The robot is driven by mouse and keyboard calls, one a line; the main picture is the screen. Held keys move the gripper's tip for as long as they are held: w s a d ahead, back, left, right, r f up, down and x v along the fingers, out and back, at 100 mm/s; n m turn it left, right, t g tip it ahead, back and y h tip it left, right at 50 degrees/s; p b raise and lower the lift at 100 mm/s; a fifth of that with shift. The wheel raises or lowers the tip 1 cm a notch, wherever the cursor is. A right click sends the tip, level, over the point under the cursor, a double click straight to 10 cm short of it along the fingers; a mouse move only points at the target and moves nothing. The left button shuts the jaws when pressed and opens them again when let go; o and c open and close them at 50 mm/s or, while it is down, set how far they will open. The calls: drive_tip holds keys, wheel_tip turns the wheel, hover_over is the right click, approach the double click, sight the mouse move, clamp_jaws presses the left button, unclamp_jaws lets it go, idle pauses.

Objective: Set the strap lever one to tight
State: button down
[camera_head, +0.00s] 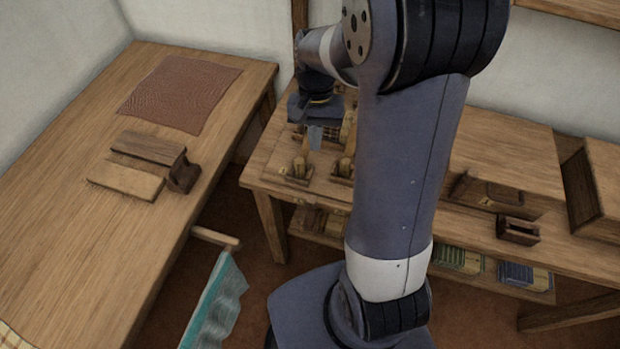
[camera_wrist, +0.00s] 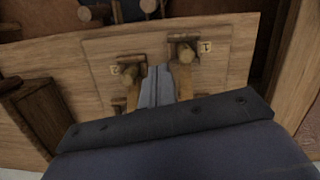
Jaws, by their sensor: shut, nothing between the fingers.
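In the head view my gripper (camera_head: 314,138) is above the left-hand lever (camera_head: 299,168); the other lever (camera_head: 343,169) is partly behind my arm.
The wooden bench (camera_head: 263,172) carries the board. A dark wooden block (camera_head: 517,231) stands on its right part, and a shelf below holds trays. At left a table (camera_head: 75,190) bears a reddish cloth (camera_head: 180,92) and wooden blocks (camera_head: 148,148). My arm hides the bench's middle.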

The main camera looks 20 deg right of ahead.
sight(311, 213)
idle(0.3)
drive_tip(key=f, duration=0.3)
drive_tip(key=s+f, duration=0.1)
drive_tip(key=f, duration=0.5)
drive_tip(key=shift+s+a+f, duration=0.25)
drive_tip(key=shift+s+f, duration=0.05)
drive_tip(key=shift+s, duration=0.05)
drive_tip(key=shift+s+a+f+p, duration=0.1)
drive_tip(key=shift+s+a, duration=0.2)
drive_tip(key=shift+s, duration=0.3)
drive_tip(key=shift+s+a+f+p, duration=0.15)
drive_tip(key=shift+s+a, duration=0.1)
drive_tip(key=shift+s, duration=0.3)
drive_tip(key=shift+s+a+p, duration=0.1)
drive_tip(key=shift+s+a, duration=0.2)
drive_tip(key=shift+s, duration=0.3)
drive_tip(key=shift+s, duration=0.1)
